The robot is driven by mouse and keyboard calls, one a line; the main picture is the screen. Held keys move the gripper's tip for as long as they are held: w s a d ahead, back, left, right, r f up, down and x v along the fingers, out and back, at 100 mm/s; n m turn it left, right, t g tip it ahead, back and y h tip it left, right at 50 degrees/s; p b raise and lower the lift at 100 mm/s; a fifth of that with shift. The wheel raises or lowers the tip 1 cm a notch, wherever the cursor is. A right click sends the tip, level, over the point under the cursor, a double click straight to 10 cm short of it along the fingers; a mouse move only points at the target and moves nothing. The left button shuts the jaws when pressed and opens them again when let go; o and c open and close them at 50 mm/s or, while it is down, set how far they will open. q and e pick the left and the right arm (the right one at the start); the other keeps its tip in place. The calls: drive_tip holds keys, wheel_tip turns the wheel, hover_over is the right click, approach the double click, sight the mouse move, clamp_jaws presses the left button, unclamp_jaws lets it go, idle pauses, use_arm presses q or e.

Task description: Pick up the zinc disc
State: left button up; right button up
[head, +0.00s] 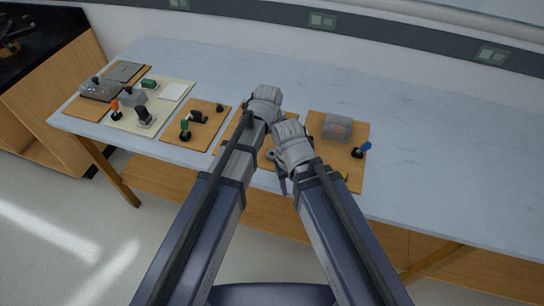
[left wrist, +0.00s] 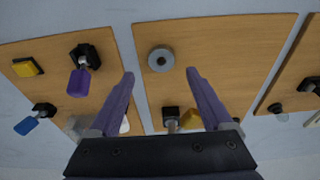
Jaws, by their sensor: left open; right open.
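The zinc disc appears to be the grey round disc (left wrist: 160,58) with a centre hole, lying flat on the middle wooden board (left wrist: 210,40) in the left wrist view. In the head view, a grey ring-like piece (head: 270,155), probably the same disc, shows near that board's front edge beside my right gripper. My left gripper (left wrist: 160,75) is open, with the disc framed just beyond its two purple fingertips and nothing between them. In the head view my left gripper (head: 264,105) hides much of the board. My right gripper (head: 283,182) is open near the table's front edge.
The right board (head: 320,165) holds a clear box (head: 338,127), a blue-handled piece (head: 364,147) and a yellow block (left wrist: 27,67). Boards with apparatus fill the left; the table's right side is clear.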

sight(272, 151)
use_arm(q)
drive_tip(key=f+b, duration=0.5)
drive_tip(key=shift+w+f, duration=0.1)
drive_tip(key=shift+w, duration=0.2)
clamp_jaws()
idle(0.5)
